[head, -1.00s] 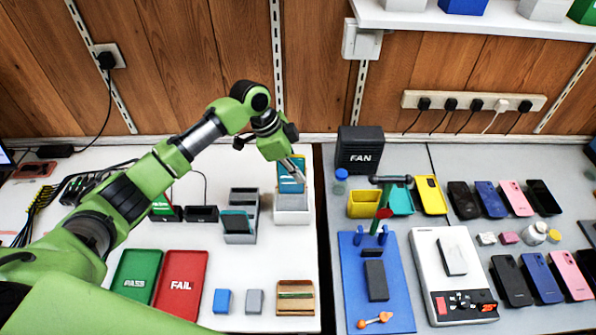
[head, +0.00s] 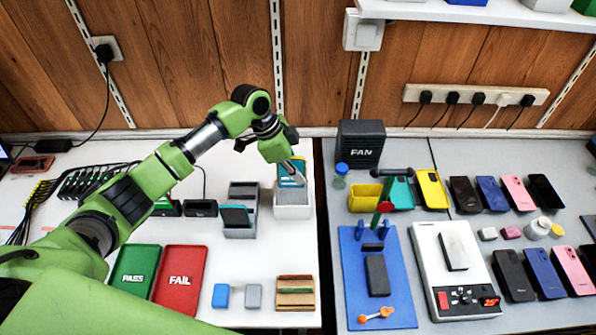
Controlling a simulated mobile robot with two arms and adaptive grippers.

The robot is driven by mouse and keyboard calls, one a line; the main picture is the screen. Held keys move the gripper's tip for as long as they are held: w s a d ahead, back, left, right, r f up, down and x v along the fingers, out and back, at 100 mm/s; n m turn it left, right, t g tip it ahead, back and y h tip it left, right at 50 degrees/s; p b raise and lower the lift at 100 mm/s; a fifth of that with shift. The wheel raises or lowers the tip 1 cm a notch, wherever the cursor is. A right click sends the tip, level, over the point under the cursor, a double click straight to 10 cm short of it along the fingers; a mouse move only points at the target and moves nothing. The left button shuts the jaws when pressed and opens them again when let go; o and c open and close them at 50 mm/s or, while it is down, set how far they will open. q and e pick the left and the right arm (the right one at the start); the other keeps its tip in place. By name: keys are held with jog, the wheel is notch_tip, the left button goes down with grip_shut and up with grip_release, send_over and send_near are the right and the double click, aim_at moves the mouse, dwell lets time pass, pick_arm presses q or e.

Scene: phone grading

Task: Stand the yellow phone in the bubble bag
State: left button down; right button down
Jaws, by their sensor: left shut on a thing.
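My left gripper (head: 298,178) is shut on an upright slab with a teal face (head: 291,171), at the back of the white table. The slab's lower part is hidden in the open top of a pale grey-white box-like holder (head: 293,211). I cannot tell whether this slab is the yellow phone or whether the holder carries the bubble bag. A yellow phone-shaped piece (head: 432,189) with a dark camera patch lies on the grey table at right; it may be a phone or a case. My right gripper does not show.
A dark grey stand (head: 240,213) with a slab in it is left of the holder. Green PASS (head: 135,271) and red FAIL (head: 180,280) trays lie in front. A black FAN box (head: 361,140) and a yellow bin (head: 364,198) stand to the right. Several phones lie at far right.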

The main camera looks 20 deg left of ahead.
aim_at(296, 157)
pick_arm(q)
jog(key=shift+f+b, duration=0.3)
jog(key=shift+f, duration=0.45)
jog(key=shift+f, duration=0.1)
jog(key=shift+f, duration=0.3)
jog(key=c, duration=2.1)
grip_release()
jog(key=shift+r, duration=0.1)
jog(key=shift+s, duration=0.1)
notch_tip(296, 157, up, 7)
jog(key=p, duration=0.6)
jog(key=shift+p, duration=0.3)
